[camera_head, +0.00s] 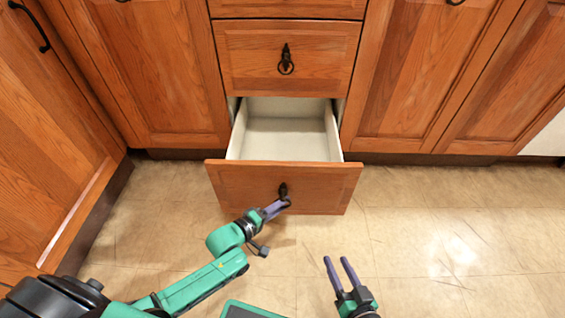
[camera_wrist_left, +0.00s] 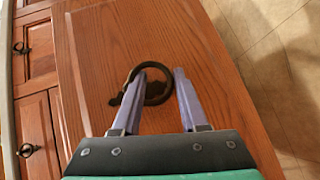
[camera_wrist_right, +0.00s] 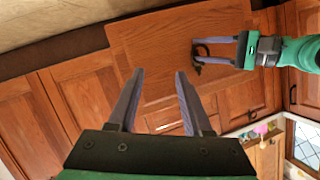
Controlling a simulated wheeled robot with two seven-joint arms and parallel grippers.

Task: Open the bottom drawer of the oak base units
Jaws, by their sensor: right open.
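The bottom drawer (camera_head: 232,181) of the oak base units is pulled out, and its pale, empty inside shows in the head view. Its dark ring handle (camera_wrist_left: 158,92) hangs on the drawer front, seen close in the left wrist view. My left gripper (camera_head: 283,204) is at this handle with its fingers apart. One finger overlaps the ring and looks hooked into it; the other is just beside it.
A closed drawer (camera_head: 245,62) with a ring handle is above the open one. Closed oak cupboard doors (camera_head: 165,75) flank it, and another unit (camera_head: 50,150) stands along the left. The tiled floor (camera_head: 440,235) is clear at the right.

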